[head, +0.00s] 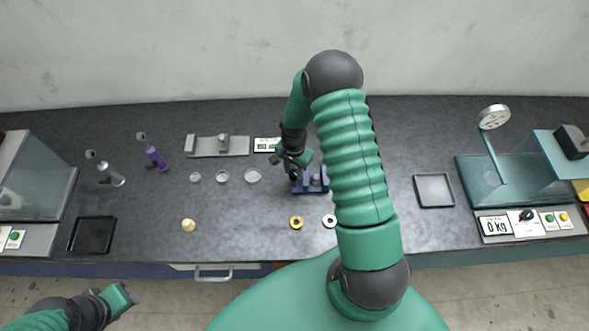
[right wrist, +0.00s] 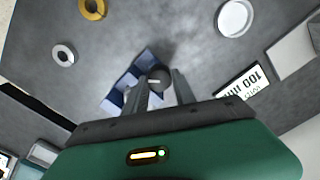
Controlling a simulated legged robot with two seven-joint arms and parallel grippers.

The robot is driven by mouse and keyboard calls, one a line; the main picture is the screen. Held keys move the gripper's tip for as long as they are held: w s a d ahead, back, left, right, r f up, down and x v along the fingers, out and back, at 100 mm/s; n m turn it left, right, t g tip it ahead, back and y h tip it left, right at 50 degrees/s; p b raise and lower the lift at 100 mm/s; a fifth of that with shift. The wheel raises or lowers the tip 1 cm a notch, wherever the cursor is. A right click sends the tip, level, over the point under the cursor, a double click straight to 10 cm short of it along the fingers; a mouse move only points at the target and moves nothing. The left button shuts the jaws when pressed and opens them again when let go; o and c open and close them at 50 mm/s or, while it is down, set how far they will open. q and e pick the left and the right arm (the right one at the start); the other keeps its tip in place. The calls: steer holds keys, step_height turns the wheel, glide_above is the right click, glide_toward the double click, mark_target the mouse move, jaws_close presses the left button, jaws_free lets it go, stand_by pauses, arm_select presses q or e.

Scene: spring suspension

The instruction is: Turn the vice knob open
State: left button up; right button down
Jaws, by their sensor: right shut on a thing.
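The small blue vice (head: 311,186) stands on the dark bench, right of the middle in the head view. In the right wrist view the blue vice (right wrist: 115,98) lies under and left of my fingers. Its dark round knob (right wrist: 158,76) shows between the fingertips. My right gripper (head: 292,168) reaches down to the vice's left side; in the right wrist view its two fingers (right wrist: 160,88) are closed around the knob. The fingers and arm hide part of the vice. My left gripper (head: 130,297) is low at the left, away from the bench top; its opening is unclear.
A gold ring (head: 296,222) and a silver ring (head: 329,221) lie in front of the vice. Several round metal dishes (head: 222,177) lie left of it. A small display (head: 267,145) stands behind. A grey tray (head: 434,190) and a glass case (head: 490,175) are at right.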

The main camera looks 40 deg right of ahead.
mark_target(293, 172)
steer(key=shift+w+a, duration=0.1)
steer(key=c, duration=1.2)
jaws_free()
steer(key=shift+o, duration=0.8)
steer(key=shift+r, duration=0.1)
steer(key=shift+r, duration=0.2)
step_height(293, 172, up, 16)
steer(key=b, duration=0.3)
steer(key=shift+r, duration=0.15)
